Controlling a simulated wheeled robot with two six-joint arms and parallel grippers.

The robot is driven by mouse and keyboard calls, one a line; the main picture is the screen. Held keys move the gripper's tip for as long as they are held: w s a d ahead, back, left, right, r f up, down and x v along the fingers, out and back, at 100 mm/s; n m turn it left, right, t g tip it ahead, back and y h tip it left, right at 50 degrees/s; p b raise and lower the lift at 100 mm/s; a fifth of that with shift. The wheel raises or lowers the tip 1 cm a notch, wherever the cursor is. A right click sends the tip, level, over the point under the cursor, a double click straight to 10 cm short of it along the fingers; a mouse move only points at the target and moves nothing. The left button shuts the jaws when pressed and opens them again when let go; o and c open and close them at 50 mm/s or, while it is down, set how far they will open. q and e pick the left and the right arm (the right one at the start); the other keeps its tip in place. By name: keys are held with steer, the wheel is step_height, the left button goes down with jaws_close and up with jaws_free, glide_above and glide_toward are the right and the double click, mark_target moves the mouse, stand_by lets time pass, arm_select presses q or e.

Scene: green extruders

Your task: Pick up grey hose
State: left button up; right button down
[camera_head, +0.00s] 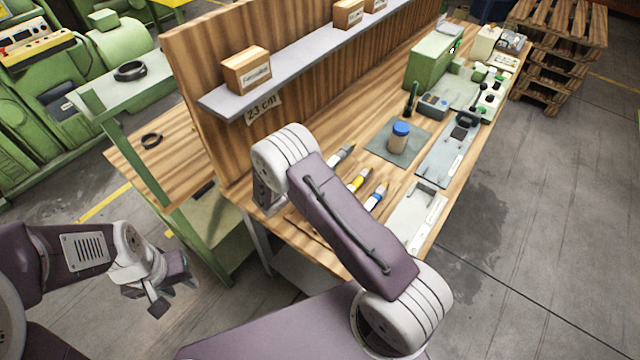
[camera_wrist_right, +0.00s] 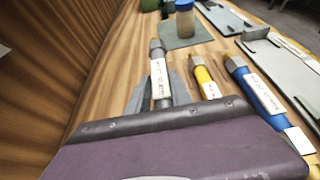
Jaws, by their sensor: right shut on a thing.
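The grey hose (camera_wrist_right: 159,75), with a white label and a grey tip, lies on the wooden bench between the fingers of my right gripper (camera_wrist_right: 160,98) in the right wrist view. The gripper is shut on it. In the head view only the tip end of the grey hose (camera_head: 343,154) shows; my right arm hides the rest and the right gripper. My left gripper (camera_head: 174,296) hangs at the lower left in the head view, away from the bench, with its fingers apart and empty.
A yellow hose (camera_head: 358,181) and a blue hose (camera_head: 377,196) lie to the right of the grey one. A blue-capped jar (camera_head: 399,138) stands on a grey mat beyond. A wooden back panel with a shelf (camera_head: 300,65) rises along the bench's left side.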

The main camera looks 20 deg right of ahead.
steer(key=w+d+r+b, duration=0.1)
steer(key=w+d+r, duration=0.4)
steer(key=w+d, duration=0.1)
steer(key=shift+d+b, duration=0.3)
steer(key=shift+r, duration=0.1)
